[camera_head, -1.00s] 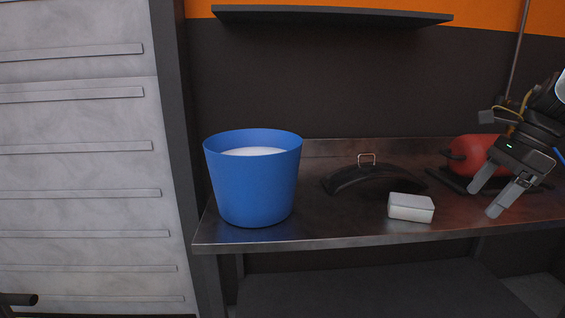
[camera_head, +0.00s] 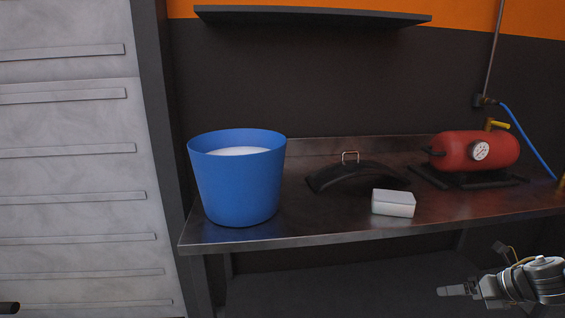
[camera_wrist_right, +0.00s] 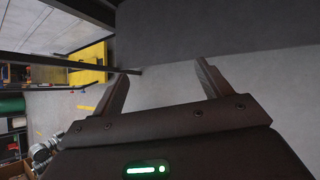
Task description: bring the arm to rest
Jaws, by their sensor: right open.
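My right gripper (camera_head: 458,291) is at the lower right of the head view, in front of and below the bench top, pointing left. In the right wrist view its two fingers (camera_wrist_right: 160,80) stand apart with nothing between them. My left gripper is not clearly in view; only a small dark piece shows at the lower left corner of the head view.
The metal bench (camera_head: 330,232) holds a blue bucket (camera_head: 238,190) with white contents, a black curved part (camera_head: 350,176), a white block (camera_head: 393,203) and a red tank (camera_head: 470,151) with a gauge. A dark shelf (camera_head: 310,16) hangs above. Drawers (camera_head: 70,190) stand left.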

